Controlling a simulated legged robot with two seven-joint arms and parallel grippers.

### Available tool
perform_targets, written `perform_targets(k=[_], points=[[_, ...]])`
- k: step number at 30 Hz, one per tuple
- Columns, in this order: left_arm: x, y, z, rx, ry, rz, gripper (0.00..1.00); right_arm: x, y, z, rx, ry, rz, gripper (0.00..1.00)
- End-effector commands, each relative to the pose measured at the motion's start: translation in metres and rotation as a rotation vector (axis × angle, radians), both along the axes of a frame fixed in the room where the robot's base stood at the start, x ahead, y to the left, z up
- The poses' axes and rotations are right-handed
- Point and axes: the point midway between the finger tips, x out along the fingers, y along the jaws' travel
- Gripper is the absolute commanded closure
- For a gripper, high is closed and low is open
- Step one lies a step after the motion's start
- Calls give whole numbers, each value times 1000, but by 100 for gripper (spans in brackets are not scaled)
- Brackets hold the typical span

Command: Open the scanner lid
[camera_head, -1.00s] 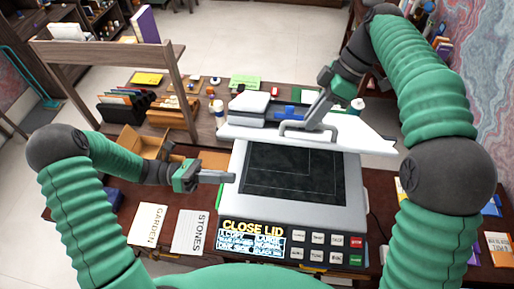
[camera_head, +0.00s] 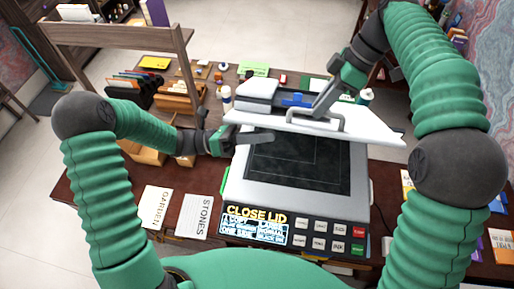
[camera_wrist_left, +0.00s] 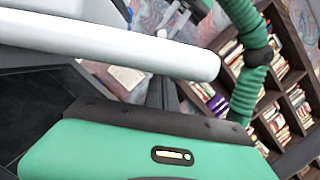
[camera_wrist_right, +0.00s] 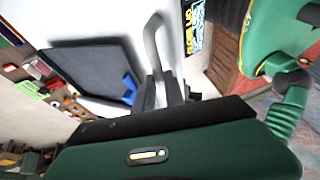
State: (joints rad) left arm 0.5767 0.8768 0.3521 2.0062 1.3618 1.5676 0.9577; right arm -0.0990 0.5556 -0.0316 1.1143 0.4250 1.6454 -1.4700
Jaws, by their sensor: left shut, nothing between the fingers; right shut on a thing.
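The scanner (camera_head: 295,200) stands on the desk with its dark glass (camera_head: 300,165) exposed. Its white lid (camera_head: 365,126) is raised, tilted up behind the glass, with a grey handle (camera_head: 318,116) on it. My right gripper (camera_head: 318,112) is shut on the handle; the handle also shows at the fingers in the right wrist view (camera_wrist_right: 153,40). My left gripper (camera_head: 268,136) is shut and empty, its fingers near the lid's lower left edge, over the back of the glass. In the left wrist view the white lid edge (camera_wrist_left: 110,42) passes close above its fingers; contact cannot be told.
The scanner's screen (camera_head: 255,225) reads "CLOSE LID", beside several buttons. Cards marked GARDEN (camera_head: 155,207) and STONES (camera_head: 195,215) lie left of it. A cardboard box (camera_head: 145,152), folder racks and a wooden shelf (camera_head: 115,38) stand behind my left arm.

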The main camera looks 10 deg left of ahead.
Motion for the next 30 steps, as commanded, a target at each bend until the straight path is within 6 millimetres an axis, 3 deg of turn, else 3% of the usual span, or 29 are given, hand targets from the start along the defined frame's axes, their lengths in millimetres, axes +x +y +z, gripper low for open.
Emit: perform_targets(k=[10, 16, 23, 24, 28, 30], points=[[1, 0, 2, 0, -1, -1, 100, 5, -3, -4, -7, -11, -9, 100], [12, 0, 20, -2, -3, 0, 100, 5, -3, -5, -7, -11, -9, 100], [14, 1, 22, -4, -4, 4, 100, 2, -2, -5, -6, -6, -7, 100], [13, 1, 22, -3, -5, 5, 100, 2, -2, -5, -6, -7, -6, 84], [12, 1, 22, -2, -5, 4, 100, 1, -1, -3, -5, -9, -6, 67], [12, 1, 22, -1, -4, 3, 100, 0, -1, -2, -4, -9, -5, 64]])
